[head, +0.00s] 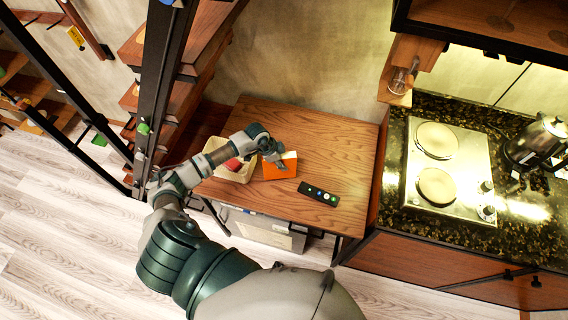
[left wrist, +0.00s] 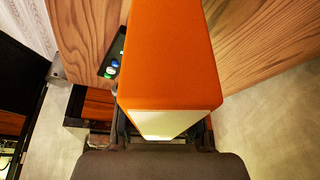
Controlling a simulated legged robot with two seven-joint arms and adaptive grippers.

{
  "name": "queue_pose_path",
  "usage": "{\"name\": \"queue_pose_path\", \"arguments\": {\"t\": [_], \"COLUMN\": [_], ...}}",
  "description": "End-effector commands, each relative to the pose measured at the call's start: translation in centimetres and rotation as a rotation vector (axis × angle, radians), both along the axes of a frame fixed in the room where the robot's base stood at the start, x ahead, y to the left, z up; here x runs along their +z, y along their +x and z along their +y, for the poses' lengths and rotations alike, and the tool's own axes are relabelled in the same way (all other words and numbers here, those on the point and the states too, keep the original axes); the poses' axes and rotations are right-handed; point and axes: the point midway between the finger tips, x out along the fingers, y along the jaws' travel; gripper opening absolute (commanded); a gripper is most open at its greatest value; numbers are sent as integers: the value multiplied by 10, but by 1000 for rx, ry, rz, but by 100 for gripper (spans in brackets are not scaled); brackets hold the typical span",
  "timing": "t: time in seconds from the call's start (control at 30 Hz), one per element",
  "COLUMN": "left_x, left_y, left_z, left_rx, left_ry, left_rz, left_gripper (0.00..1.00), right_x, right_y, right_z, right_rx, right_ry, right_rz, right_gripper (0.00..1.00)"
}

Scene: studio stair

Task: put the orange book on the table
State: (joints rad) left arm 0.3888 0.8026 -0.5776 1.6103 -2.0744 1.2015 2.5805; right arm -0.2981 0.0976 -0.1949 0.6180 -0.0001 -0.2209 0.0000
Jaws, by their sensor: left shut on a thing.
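The orange book (head: 279,168) is at the wooden table (head: 330,146), near its front left part, in the head view. My left gripper (head: 276,157) is shut on it from above. In the left wrist view the orange book (left wrist: 167,55) fills the middle, its orange cover towards the camera and its pale side (left wrist: 166,123) between the fingers. Whether the book touches the table top or hangs just above it I cannot tell. My right gripper is not in view.
A pale bin (head: 236,172) with a red thing in it stands left of the book. A black remote (head: 318,194) lies to its right. The table's back and right are clear. A counter with a hob (head: 443,170) and kettle (head: 538,143) stands at the right; shelves (head: 186,75) stand at the left.

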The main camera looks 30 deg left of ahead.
Motion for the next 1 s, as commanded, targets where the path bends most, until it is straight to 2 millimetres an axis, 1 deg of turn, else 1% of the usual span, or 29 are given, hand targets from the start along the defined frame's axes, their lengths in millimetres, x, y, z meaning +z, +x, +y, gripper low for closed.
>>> {"name": "queue_pose_path", "arguments": {"t": [0.03, 0.13, 0.2, 0.33, 0.43, 0.57, 0.6, 0.67, 0.7, 0.9, 1.0], "left_x": [0, -2, -16, -32, -35, -35, -36, -36, -36, -37, -36], "left_y": [3, 13, 11, 11, 12, 11, 10, 11, 11, 10, 10], "left_z": [2, 1, 0, -2, -4, -6, -6, -5, -4, -1, 1], "left_rx": [2, 2, 1, 1, 0, -1, -1, 0, 0, -1, 0], "left_ry": [0, -1, 0, 3, 7, 8, 9, 7, 6, 3, 2], "left_rz": [-2, 0, 3, 1, -1, 1, 3, 4, 3, 2, 1], "left_gripper": [0, 0, 0, 0, 0, 0, 40, 55, 60, 60, 60], "right_x": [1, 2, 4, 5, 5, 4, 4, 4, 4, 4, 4], "right_y": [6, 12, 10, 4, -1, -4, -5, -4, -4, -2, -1], "right_z": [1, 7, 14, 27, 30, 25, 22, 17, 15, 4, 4], "right_rx": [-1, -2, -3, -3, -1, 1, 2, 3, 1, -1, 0], "right_ry": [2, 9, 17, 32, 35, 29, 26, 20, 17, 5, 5], "right_rz": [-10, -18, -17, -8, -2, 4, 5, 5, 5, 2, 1], "right_gripper": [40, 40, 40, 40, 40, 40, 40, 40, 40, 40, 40]}}
